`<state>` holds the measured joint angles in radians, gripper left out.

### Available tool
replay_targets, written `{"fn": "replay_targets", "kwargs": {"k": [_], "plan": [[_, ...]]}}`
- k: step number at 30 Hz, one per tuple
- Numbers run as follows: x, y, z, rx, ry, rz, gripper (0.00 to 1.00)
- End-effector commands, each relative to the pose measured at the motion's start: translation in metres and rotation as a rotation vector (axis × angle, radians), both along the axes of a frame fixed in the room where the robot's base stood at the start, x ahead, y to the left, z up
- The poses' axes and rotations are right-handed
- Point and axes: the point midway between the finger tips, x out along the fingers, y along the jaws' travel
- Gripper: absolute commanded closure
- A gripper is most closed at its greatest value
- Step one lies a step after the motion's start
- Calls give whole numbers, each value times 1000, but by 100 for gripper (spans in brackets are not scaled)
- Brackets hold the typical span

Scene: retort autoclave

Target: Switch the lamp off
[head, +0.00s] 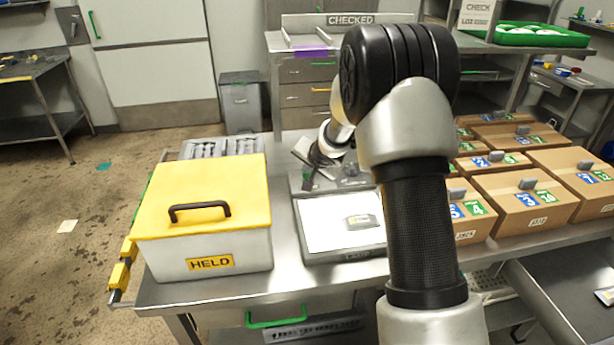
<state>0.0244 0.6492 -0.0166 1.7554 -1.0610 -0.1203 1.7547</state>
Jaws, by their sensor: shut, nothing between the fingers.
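A bright white lit panel (330,222) lies on the steel bench, set in a grey housing, and looks like the lamp. It glows. A raised grey section with small dark parts stands behind the panel. My gripper (309,182) is shut and empty, low over the left rear of this unit. I cannot tell whether its tips touch anything. My arm hides the right part of the unit, and no switch can be made out clearly.
A white box with a yellow lid (204,196), marked HELD, stands left of the lamp. Cardboard cartons (524,197) fill the bench at right. A grey ribbed tray (216,147) lies behind the yellow lid. A drawer with a green handle (299,318) is below the bench's front edge.

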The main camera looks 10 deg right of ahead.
Motion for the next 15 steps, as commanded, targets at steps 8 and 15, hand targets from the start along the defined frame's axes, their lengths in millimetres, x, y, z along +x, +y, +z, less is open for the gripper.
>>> {"fn": "replay_targets", "kwargs": {"k": [8, 15], "plan": [[0, 0, -4, 1, 0, -1, 100], [0, 0, -7, 1, 0, -1, 100]]}}
